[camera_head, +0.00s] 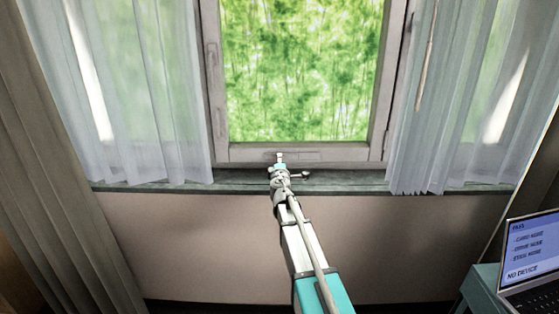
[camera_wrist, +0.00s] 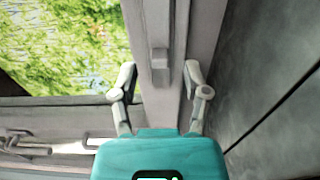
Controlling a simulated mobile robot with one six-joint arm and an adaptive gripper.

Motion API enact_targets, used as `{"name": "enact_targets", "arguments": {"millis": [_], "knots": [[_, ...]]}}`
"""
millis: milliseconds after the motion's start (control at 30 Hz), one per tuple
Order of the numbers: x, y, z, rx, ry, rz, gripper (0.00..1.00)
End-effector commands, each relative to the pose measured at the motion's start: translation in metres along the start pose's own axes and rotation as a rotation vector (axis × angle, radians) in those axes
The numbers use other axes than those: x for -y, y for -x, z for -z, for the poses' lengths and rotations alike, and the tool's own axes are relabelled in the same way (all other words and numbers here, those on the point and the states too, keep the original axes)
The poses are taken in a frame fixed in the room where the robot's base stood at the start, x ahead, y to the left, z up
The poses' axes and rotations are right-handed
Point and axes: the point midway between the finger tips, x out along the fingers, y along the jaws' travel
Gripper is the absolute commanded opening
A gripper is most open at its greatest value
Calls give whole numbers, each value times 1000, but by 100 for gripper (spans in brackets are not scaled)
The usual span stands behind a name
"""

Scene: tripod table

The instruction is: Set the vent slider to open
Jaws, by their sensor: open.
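The vent slider is a small grey knob (camera_wrist: 160,60) on a slotted grey rail (camera_wrist: 157,20) in the wrist view. In the head view the vent plate (camera_head: 305,155) lies along the bottom bar of the window frame, and the knob is too small to tell there. My gripper (camera_wrist: 158,78) is open, one pale finger to each side of the rail. The knob appears between the fingertips or just beyond them; I cannot tell whether anything touches. In the head view my gripper (camera_head: 280,157) is small at the bottom bar. The slider's setting cannot be read.
Window glass (camera_head: 300,70) with green foliage fills the frame. Sheer curtains hang on the left (camera_head: 140,90) and right (camera_head: 440,110). A grey sill (camera_head: 350,182) runs below. A laptop (camera_head: 535,250) stands at the lower right. A metal fitting (camera_wrist: 30,145) shows lower left in the wrist view.

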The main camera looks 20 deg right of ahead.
Motion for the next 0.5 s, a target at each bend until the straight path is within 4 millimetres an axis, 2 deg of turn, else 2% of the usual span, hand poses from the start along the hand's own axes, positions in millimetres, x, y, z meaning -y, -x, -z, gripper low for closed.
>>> {"name": "enact_targets", "arguments": {"millis": [33,200,500], "knots": [[0,-10,0,0,0,0,60],[0,-25,0,0,0,0,60],[0,-31,0,0,0,0,60]]}}
